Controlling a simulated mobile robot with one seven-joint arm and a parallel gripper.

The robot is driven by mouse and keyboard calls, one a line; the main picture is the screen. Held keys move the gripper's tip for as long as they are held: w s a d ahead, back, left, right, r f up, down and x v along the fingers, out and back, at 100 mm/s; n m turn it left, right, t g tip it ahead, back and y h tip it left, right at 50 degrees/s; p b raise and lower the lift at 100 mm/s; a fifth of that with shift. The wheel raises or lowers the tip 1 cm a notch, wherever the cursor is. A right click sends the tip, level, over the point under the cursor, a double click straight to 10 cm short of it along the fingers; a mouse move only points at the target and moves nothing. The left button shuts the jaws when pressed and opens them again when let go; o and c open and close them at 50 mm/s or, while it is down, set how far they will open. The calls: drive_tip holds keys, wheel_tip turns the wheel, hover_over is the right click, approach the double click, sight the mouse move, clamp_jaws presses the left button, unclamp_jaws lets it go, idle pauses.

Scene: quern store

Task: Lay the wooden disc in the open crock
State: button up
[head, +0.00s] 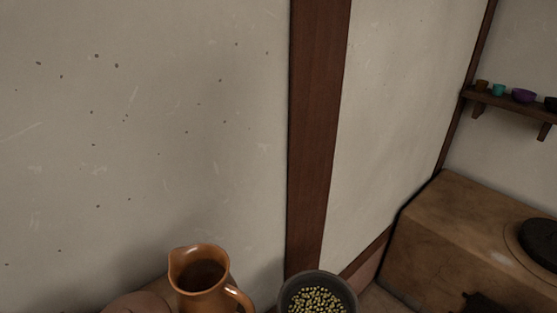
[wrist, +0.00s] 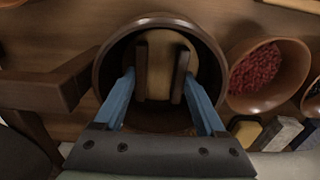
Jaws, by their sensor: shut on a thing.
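In the wrist view my gripper (wrist: 160,72), with blue fingers and dark pads, is shut on the tan wooden disc (wrist: 160,62). The open crock (wrist: 103,75) is round and brown with a dark inside, and its rim surrounds the disc and fingertips as seen from above. The disc shows between and beyond the pads, within the outline of the mouth. I cannot tell how deep it is or whether it touches the crock. The head view shows neither my gripper nor the disc.
Right of the crock stands a bowl of red beans (wrist: 268,72), with small blocks (wrist: 278,133) nearer. A wooden bar (wrist: 40,91) is at left.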

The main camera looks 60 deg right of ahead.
drive_tip(key=o, duration=1.1)
drive_tip(key=shift+r, duration=0.1)
drive_tip(key=shift+r+p, duration=0.4)
drive_tip(key=shift+p, duration=0.05)
wheel_tip(320, 180, up, 12)
drive_tip(key=shift+f, duration=0.15)
